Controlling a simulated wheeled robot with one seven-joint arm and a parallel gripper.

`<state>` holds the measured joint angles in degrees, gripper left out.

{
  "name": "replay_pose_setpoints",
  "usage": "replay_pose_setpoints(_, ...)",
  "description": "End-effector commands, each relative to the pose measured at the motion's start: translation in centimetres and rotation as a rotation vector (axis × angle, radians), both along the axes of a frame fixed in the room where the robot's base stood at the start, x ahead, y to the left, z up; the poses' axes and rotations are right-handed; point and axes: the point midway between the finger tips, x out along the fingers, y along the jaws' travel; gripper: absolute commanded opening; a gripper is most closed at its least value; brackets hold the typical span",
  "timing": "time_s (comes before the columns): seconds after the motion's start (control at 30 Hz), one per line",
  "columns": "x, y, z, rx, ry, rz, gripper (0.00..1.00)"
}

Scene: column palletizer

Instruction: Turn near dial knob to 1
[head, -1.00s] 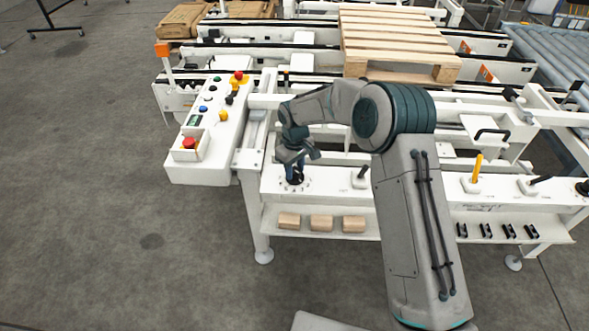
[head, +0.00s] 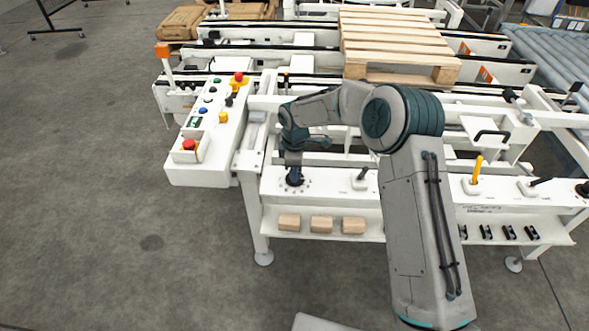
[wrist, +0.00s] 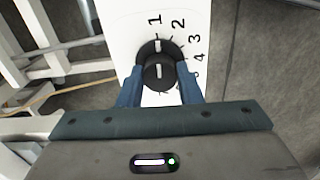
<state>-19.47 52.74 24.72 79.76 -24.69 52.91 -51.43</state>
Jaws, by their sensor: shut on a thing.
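The near dial knob (wrist: 159,69) is black and round with a white pointer line, on a white panel with printed numbers around it. In the wrist view its pointer points up, close to the printed 1; the 2, 3 and 4 run down the right side. My gripper (wrist: 160,80) has its two blue fingers on either side of the knob and is shut on it. In the head view my gripper (head: 294,176) reaches down to the left end of the white front panel, and the dial knob (head: 295,182) is partly hidden by the fingers.
A lever (head: 361,178) stands right of the knob, with a yellow-handled lever (head: 477,168) further right. A button console (head: 208,120) stands to the left. Wooden blocks (head: 321,224) lie on the shelf below. Open floor lies at left.

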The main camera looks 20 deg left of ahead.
Motion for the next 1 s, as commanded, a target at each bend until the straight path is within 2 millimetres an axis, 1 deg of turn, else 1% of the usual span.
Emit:
replay_pose_setpoints(0.2, 0.02, 0.16, 0.15, 0.004, -0.002, 0.039, 0.09)
replay_pose_setpoints(0.6, 0.02, 0.17, 0.15, 0.004, -0.002, 0.045, 0.09)
replay_pose_setpoints(0.63, 0.02, 0.17, 0.15, 0.004, -0.002, 0.044, 0.35)
replay_pose_setpoints(0.67, 0.02, 0.17, 0.15, 0.004, -0.002, 0.044, 0.43)
replay_pose_setpoints(0.7, 0.02, 0.16, 0.14, 0.004, -0.002, 0.044, 0.54)
replay_pose_setpoints(1.0, 0.05, 0.0, 0.16, 0.001, -0.002, 0.041, 0.54)
